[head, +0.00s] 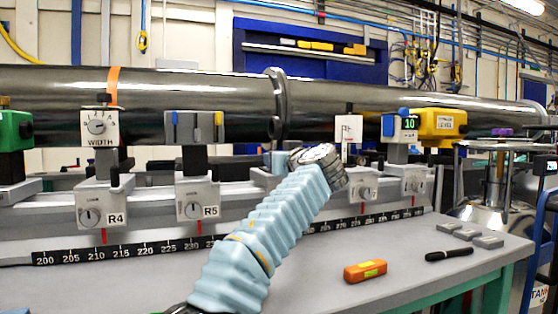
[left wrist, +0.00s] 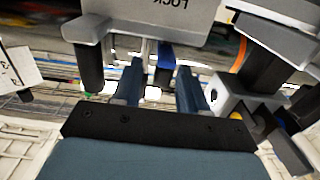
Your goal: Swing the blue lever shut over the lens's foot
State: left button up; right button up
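My left arm (head: 258,240), in a pale blue sleeve, reaches from the bottom of the head view up to the rail; its wrist hides the gripper and whatever is behind it there. In the left wrist view my left gripper (left wrist: 160,72) has its two blue-grey fingers apart. A small blue piece, seemingly the blue lever (left wrist: 166,54), shows just beyond and between the fingertips, under a grey block (left wrist: 150,18) marked LOCK, which appears upside down. I cannot tell whether the fingers touch it. The lens and its foot cannot be made out clearly. My right gripper is not in view.
Carriers marked R4 (head: 101,207) and R5 (head: 198,200) stand on the rail left of my arm, with others to the right. A dark pipe (head: 190,95) runs above. An orange box (head: 365,271), a black marker (head: 449,254) and grey blocks (head: 466,232) lie on the bench.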

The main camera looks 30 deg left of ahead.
pick_arm(q)
jog(key=shift+s+d, duration=0.15)
jog(key=shift+d, duration=0.05)
jog(key=b+v, duration=0.3)
jog(key=v, duration=1)
jog(key=shift+d+b, duration=0.15)
jog(key=shift+b, duration=0.25)
